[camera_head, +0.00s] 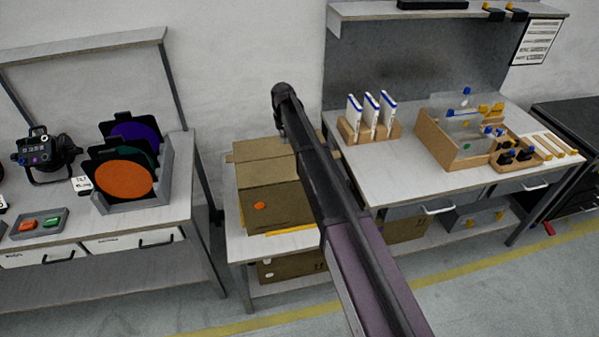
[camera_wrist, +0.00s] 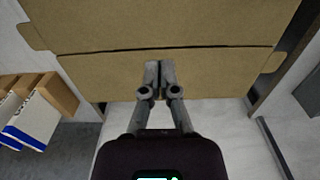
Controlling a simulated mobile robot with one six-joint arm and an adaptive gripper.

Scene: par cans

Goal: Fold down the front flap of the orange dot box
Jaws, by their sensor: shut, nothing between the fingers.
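The orange dot box (camera_head: 275,208) is a brown cardboard box on the small white table, with a round orange dot on its front face. A cardboard flap (camera_head: 258,150) shows at its top back edge; my arm covers the right part of the box. In the wrist view, two brown cardboard panels (camera_wrist: 160,25) meet at a straight seam, with notched tabs at the ends. My gripper (camera_wrist: 160,66) is shut and empty, its fingertips over the nearer panel close to the seam. I cannot tell whether they touch it.
White binders in a wooden rack (camera_head: 368,125) stand on the right bench, near the box. Another cardboard box (camera_head: 290,268) sits on the shelf below. The left bench holds a grey rack with coloured discs (camera_head: 125,180). Floor in front is clear.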

